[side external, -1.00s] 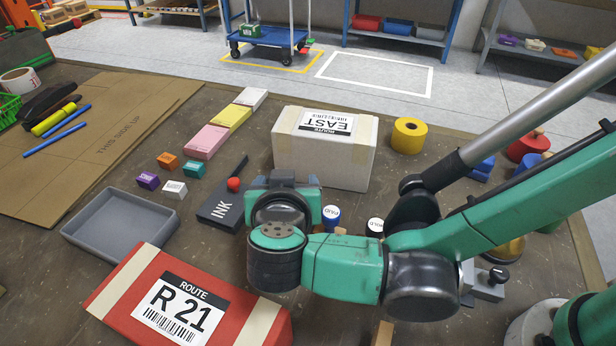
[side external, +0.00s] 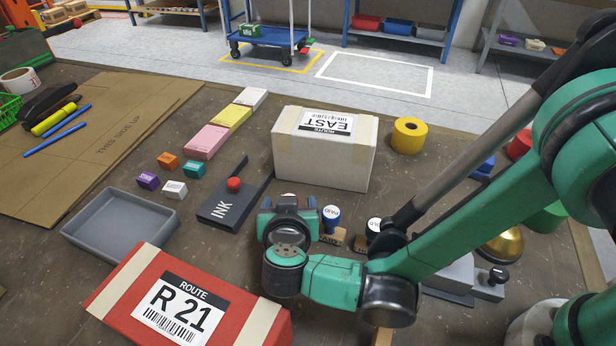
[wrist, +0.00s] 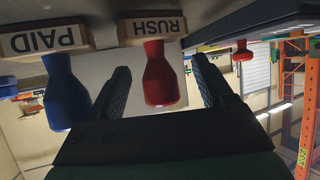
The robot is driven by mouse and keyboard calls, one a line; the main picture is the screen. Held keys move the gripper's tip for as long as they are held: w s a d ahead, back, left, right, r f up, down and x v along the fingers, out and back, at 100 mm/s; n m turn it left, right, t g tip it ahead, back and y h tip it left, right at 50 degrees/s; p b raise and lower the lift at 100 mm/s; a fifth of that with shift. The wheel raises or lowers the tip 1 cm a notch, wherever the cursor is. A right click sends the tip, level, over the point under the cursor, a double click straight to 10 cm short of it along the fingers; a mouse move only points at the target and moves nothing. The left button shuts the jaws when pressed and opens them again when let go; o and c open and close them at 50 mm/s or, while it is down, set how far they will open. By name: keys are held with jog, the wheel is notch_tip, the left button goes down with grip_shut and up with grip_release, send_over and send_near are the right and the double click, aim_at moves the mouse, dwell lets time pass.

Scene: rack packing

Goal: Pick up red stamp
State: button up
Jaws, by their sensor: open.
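The red stamp (wrist: 160,78) has a red handle and a wooden base marked RUSH in the wrist view, where the scene looks upside down. My gripper (wrist: 161,66) is open, with one finger on each side of the red handle. The fingers look apart from it, with a gap on both sides. In the side external view my gripper (side external: 287,205) is low over the table beside the stamps, and my wrist hides the red stamp.
A blue stamp (side external: 330,217) marked PAID stands close beside, also in the wrist view (wrist: 66,92). A black-handled stamp (side external: 374,226) is farther right.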

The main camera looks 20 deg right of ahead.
grip_shut()
jog(key=shift+r, duration=0.1)
